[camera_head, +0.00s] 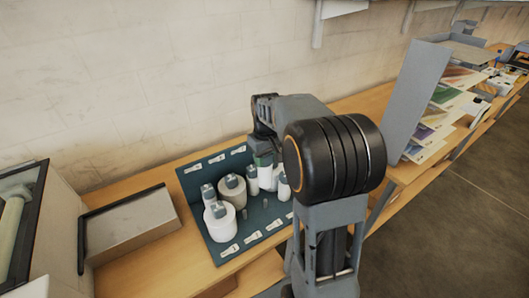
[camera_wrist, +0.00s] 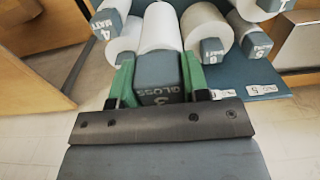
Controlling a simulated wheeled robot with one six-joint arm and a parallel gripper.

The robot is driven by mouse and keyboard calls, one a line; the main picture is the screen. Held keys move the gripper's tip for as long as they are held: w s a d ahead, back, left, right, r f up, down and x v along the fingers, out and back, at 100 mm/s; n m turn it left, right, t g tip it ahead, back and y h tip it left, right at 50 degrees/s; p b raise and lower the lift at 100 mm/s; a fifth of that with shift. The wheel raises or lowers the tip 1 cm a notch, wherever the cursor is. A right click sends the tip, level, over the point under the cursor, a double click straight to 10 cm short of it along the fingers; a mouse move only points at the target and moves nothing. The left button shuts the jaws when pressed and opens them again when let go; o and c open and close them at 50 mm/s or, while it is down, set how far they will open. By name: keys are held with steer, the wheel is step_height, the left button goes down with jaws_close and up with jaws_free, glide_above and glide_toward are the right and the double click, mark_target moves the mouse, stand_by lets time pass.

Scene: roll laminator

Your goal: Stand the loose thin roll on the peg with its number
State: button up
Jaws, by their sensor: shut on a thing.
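My gripper (camera_wrist: 158,82) has green fingers, shut on the grey block of a roll marked "3 GLOSS" (camera_wrist: 160,72). The roll's white body (camera_wrist: 160,28) extends beyond the block in the wrist view. In the head view my gripper (camera_head: 263,158) is over the back right of the teal peg board (camera_head: 205,185), partly hidden by my arm. A white roll (camera_head: 265,178) shows just below it. Whether the held roll's foot is on a peg or above the board cannot be told. A bare peg (camera_head: 243,214) stands near the board's front middle.
Several other rolls crowd the board, including a wide white one (camera_head: 220,222) and a cream one (camera_head: 232,192). A roll marked "4 MATT" (camera_wrist: 105,24) is close left in the wrist view. A grey box (camera_head: 130,225) and a tall grey panel (camera_head: 412,100) flank the board.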

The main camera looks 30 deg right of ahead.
mark_target(266, 170)
steer(key=shift+f+b, duration=3.8)
steer(key=shift+f, duration=1.35)
steer(key=shift+s+f, duration=0.1)
steer(key=shift+f, duration=0.1)
steer(key=shift+f+b, duration=1.1)
steer(key=shift+f, duration=0.3)
steer(key=o, duration=1)
steer(key=shift+r, duration=0.1)
steer(key=shift+r+p, duration=3.15)
steer(key=shift+r, duration=0.8)
